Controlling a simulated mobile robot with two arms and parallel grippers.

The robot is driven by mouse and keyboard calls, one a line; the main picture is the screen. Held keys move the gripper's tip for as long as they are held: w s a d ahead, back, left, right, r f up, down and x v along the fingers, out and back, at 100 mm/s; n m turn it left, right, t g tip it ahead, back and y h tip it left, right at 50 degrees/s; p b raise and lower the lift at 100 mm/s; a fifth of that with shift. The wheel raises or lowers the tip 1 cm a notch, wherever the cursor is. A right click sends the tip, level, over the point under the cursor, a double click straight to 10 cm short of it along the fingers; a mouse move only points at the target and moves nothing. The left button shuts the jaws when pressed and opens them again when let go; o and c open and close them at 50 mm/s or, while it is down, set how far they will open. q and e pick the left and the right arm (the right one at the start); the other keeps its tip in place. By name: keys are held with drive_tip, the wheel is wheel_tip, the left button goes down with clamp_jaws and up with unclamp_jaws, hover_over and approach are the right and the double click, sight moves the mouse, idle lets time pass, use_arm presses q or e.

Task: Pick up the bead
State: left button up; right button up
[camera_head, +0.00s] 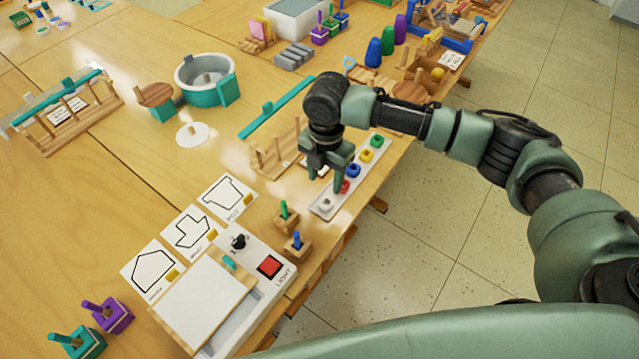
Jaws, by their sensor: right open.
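Several coloured beads sit in a row on a narrow white tray (319,212) near the table's right edge. From front to back they are a white bead (325,205), a red bead (343,187), a blue bead (354,170), a yellow bead (366,156) and a green bead (377,140). My right gripper (325,180) points down over the tray's left side, beside the red bead, and its fingers are apart. One finger partly covers the red bead. I cannot tell whether it touches it. My left gripper is not in view.
Wooden blocks with green (284,210) and blue (297,240) pegs and a light box (269,267) stand in front. The table's edge lies close to the tray's right.

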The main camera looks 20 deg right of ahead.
sight(325, 198)
drive_tip(key=shift+f, duration=0.25)
drive_tip(key=f, duration=0.1)
drive_tip(key=s+f+p, duration=0.1)
drive_tip(key=f, duration=0.1)
drive_tip(key=shift+s+a+f, duration=0.1)
drive_tip(key=shift+s+f, duration=0.05)
drive_tip(key=shift+f, duration=0.1)
wheel_tip(325, 198, down, 3)
drive_tip(key=shift+r, duration=0.2)
drive_tip(key=shift+f, duration=0.3)
clamp_jaws()
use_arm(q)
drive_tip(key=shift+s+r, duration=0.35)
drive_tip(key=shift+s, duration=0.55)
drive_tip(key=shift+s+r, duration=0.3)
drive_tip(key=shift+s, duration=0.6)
use_arm(e)
drive_tip(key=shift+r, duration=0.1)
